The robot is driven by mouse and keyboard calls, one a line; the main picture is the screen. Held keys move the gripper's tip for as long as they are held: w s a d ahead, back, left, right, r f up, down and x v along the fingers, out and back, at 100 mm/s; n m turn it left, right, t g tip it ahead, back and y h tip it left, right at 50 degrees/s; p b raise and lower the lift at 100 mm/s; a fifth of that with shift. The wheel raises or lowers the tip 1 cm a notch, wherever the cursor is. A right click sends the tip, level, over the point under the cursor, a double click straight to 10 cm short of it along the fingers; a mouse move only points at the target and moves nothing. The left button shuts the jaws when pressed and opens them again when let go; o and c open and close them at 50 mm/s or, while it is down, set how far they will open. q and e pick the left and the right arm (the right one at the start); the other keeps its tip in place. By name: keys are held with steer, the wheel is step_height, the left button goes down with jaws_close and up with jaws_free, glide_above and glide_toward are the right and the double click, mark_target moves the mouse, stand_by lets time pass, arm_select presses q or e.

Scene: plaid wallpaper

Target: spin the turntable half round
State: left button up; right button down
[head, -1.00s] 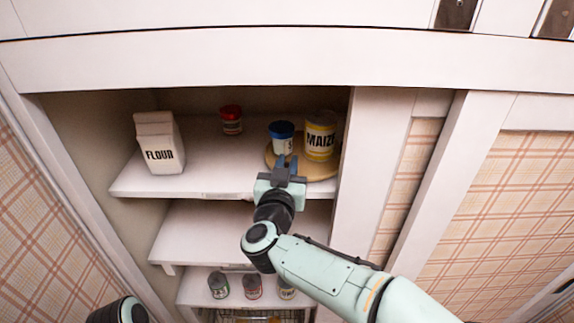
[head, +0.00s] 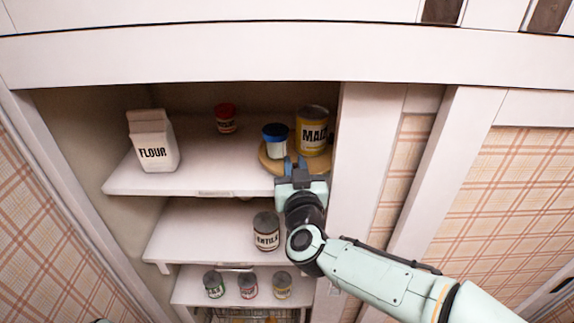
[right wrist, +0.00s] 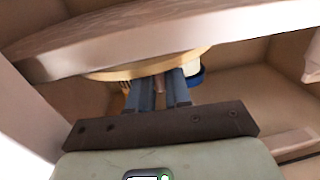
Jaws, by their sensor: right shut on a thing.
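The turntable (head: 266,158) is a round tan disc at the right end of the top shelf. On it stand a white jar with a blue lid (head: 275,141) and a yellow maize can (head: 312,132). My right gripper (head: 291,165) is at the turntable's front edge, shut on it. In the right wrist view, the gripper (right wrist: 158,88) has a small pinkish piece between its fingers, below the turntable's rim (right wrist: 150,65). Exactly which part is held is hard to tell. My left gripper is out of view.
A flour carton (head: 153,142) and a red-lidded jar (head: 226,118) stand on the top shelf (head: 185,178), left of the turntable. A lentil can (head: 266,232) is on the middle shelf; several small cans are below. The cabinet's upright (head: 365,170) is close right of my gripper.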

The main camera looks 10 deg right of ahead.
steer(key=shift+d+r, duration=0.1)
steer(key=c, duration=1.3)
jaws_free()
steer(key=s, duration=1.3)
steer(key=shift+s+a, duration=0.15)
steer(key=shift+a, duration=0.05)
